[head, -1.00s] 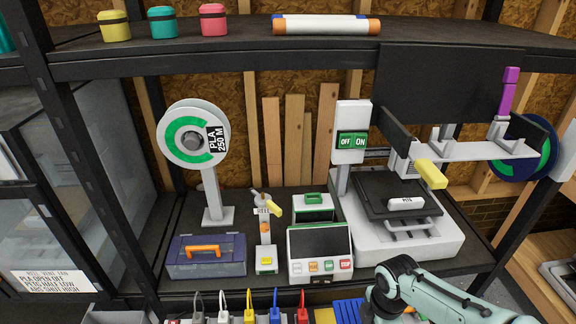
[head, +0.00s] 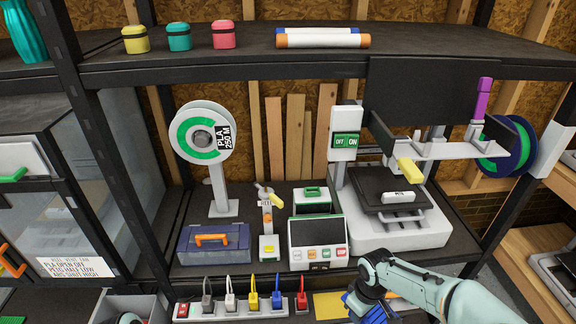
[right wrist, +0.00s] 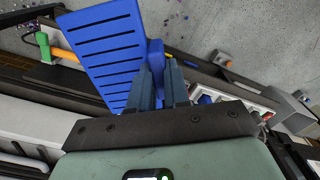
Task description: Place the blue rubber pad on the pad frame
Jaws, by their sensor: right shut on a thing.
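The blue rubber pad (right wrist: 105,48) is a slotted blue plate with a raised blue rib. In the right wrist view the fingers of my right gripper (right wrist: 162,80) are closed on that rib, and the plate sticks out to the left. In the head view the pad (head: 362,306) shows partly at the bottom, below my right wrist, which hides the fingers. A flat yellow piece (head: 328,306) lies just left of it; I cannot tell whether it is part of the pad frame. My left gripper is not in view.
A power strip (head: 232,309) with several coloured plugs lies left of the yellow piece. A control box (head: 319,237), a blue toolbox (head: 213,243) and a 3D printer (head: 398,234) stand on the shelf behind. A grey bin (head: 135,304) is at bottom left.

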